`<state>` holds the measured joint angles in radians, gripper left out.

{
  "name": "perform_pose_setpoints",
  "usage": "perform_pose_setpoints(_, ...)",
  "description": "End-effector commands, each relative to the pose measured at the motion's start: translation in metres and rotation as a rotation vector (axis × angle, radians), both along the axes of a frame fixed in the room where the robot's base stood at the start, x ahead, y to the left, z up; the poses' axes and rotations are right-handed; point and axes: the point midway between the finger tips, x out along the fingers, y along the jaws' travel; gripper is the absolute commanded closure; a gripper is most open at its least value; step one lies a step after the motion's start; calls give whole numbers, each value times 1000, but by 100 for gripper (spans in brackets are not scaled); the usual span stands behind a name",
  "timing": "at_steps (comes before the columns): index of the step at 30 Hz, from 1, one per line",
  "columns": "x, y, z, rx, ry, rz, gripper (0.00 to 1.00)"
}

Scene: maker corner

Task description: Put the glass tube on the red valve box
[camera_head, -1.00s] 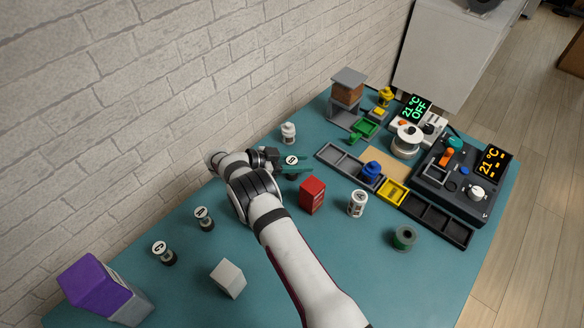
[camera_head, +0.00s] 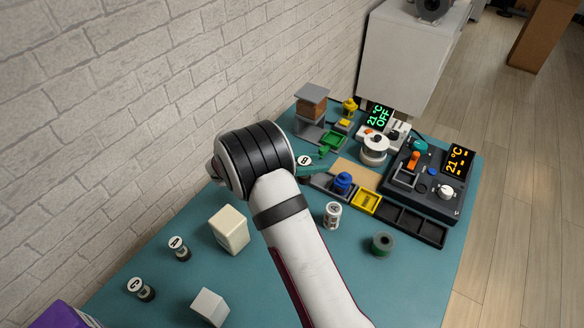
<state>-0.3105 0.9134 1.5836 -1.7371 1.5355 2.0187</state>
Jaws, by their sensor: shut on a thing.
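The tube's lower part is hidden. The red valve box is not visible now; my arm covers the area where it stood in the earlier view.
A cream box (camera_head: 229,230) and a light grey block (camera_head: 210,307) stand left of my arm. A white jar (camera_head: 333,215) and a green spool (camera_head: 382,244) stand right of it. The dark tray (camera_head: 414,225) and control box (camera_head: 430,185) lie beyond. Teal table is free at lower right.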

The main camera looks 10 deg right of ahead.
Motion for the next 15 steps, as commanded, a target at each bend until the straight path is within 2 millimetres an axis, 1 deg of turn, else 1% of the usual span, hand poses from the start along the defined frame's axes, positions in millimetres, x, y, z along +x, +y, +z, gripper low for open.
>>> perform_pose_setpoints(2, -7, -8, 15, -3, -4, 20, 100)
perform_pose_setpoints(4, -18, -17, 38, -7, -10, 70, 100)
perform_pose_setpoints(6, -35, -25, 63, -10, -14, 136, 100)
perform_pose_setpoints(8, -52, -31, 79, -10, -13, 194, 100)
perform_pose_setpoints(9, -63, -34, 87, -10, -12, 228, 100)
perform_pose_setpoints(12, -88, -39, 98, -4, -6, 293, 100)
perform_pose_setpoints(15, -99, -38, 99, -1, 2, 328, 100)
